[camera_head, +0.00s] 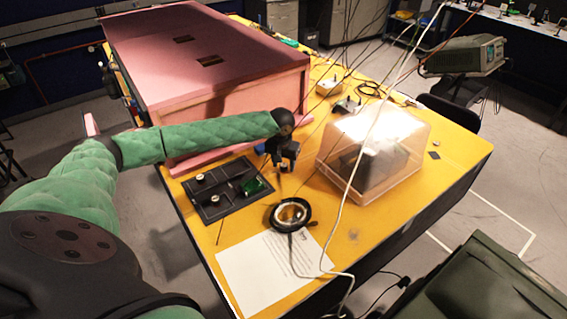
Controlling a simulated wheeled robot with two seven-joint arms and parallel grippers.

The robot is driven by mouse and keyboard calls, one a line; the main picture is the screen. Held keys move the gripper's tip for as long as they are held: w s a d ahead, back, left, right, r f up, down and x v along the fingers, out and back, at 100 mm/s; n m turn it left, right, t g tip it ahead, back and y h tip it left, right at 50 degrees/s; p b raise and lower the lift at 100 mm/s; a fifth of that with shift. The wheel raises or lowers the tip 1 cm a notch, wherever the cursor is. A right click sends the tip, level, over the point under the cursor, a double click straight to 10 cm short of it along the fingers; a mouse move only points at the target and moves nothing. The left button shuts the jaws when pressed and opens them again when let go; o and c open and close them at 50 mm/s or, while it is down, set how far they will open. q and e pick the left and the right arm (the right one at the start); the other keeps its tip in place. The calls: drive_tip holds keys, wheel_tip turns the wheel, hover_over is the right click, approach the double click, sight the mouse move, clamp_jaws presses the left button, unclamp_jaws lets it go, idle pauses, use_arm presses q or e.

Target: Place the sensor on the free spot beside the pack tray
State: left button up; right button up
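The pack tray (216,212) is a flat dark tray on the yellow table, left of the middle. Small round light-topped parts lie on its left side and a green circuit board (257,186) at its right. My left gripper (281,168) points down just right of the tray, above the table. Its fingers are small and dark, so I cannot tell whether they hold anything. I cannot tell for sure which part is the sensor. A black ring-shaped device (291,214) with a pale centre lies on the table in front of the gripper. My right gripper is not in view.
A large pink foam enclosure (205,62) stands behind the tray. A clear plastic cover (405,150) stands right of the gripper. A white sheet (265,275) lies at the front edge. Cables hang across the middle. Bare table (440,175) shows at the right.

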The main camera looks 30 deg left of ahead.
sight(283, 166)
use_arm(q)
drive_tip(key=shift+r+b, duration=0.4)
drive_tip(key=shift+r, duration=0.15)
drive_tip(key=r, duration=0.1)
drive_tip(key=r+b, duration=0.2)
drive_tip(key=r, duration=0.1)
drive_tip(key=shift+s+r, duration=0.1)
drive_tip(key=shift+s, duration=0.2)
wheel_tip(283, 166, up, 7)
drive_tip(key=b, duration=0.2)
drive_tip(key=shift+s+d, duration=0.15)
drive_tip(key=shift+s, duration=0.25)
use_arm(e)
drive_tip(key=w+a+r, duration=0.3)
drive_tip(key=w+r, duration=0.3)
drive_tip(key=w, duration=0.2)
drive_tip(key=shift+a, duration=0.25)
